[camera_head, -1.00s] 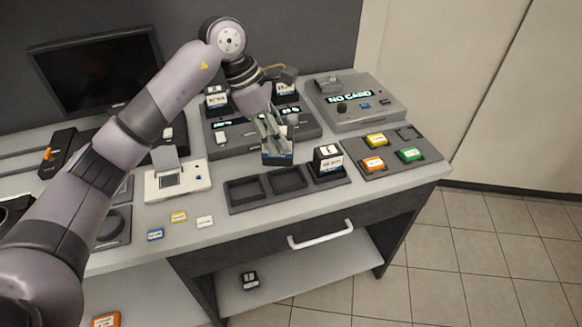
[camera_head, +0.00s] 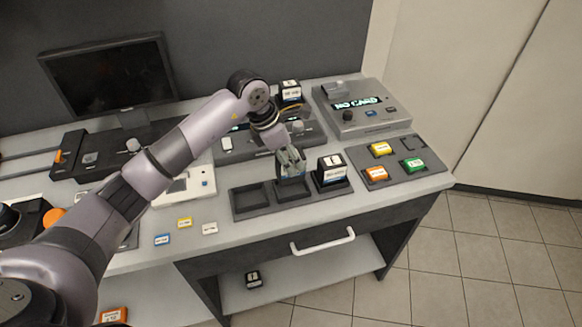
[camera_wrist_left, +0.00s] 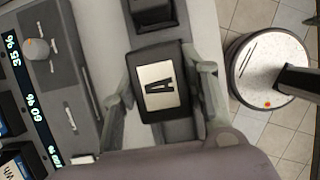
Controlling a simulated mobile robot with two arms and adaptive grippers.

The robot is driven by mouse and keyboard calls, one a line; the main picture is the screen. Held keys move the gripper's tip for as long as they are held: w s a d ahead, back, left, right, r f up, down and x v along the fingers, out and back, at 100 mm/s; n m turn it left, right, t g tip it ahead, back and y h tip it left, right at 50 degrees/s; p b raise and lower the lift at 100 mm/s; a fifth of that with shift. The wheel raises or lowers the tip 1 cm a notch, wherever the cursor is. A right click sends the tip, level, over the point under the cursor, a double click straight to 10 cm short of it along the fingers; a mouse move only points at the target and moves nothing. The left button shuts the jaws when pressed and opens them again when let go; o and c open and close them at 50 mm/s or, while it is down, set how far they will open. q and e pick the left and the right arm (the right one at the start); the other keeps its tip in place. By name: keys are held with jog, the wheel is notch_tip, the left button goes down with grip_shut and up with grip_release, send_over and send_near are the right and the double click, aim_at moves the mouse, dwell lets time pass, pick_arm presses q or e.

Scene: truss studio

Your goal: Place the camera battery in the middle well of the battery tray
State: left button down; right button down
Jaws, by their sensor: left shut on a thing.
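My left gripper (camera_head: 291,160) is shut on the camera battery (camera_head: 291,171), a dark block with a pale label. The dark battery tray (camera_head: 240,211) lies near the desk's front edge, with three wells in a row. The left well is empty. The right well holds another battery (camera_head: 331,170) with a white label. The held battery is upright at the middle well; I cannot tell whether its base touches the well floor. My right gripper is not in view.
A charger (camera_head: 232,148) with lit displays stands behind the tray. A "NO CARD" device (camera_head: 361,108) is at the back right. A tray of coloured cards (camera_head: 425,174) lies on the right. Several small cards (camera_head: 185,223) lie on the desk at the front left.

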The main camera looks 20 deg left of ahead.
pick_arm(q)
notch_tip(320, 180, down, 5)
jog(key=shift+p, duration=0.65)
jog(key=shift+f, duration=0.2)
jog(key=shift+f, duration=0.1)
jog(key=c, duration=0.9)
grip_release()
jog(key=shift+c, duration=0.2)
jog(key=shift+a+r, duration=0.1)
jog(key=shift+r, duration=0.25)
jog(key=b+v, duration=0.3)
jog(key=v, duration=0.8)
jog(key=shift+s, duration=0.25)
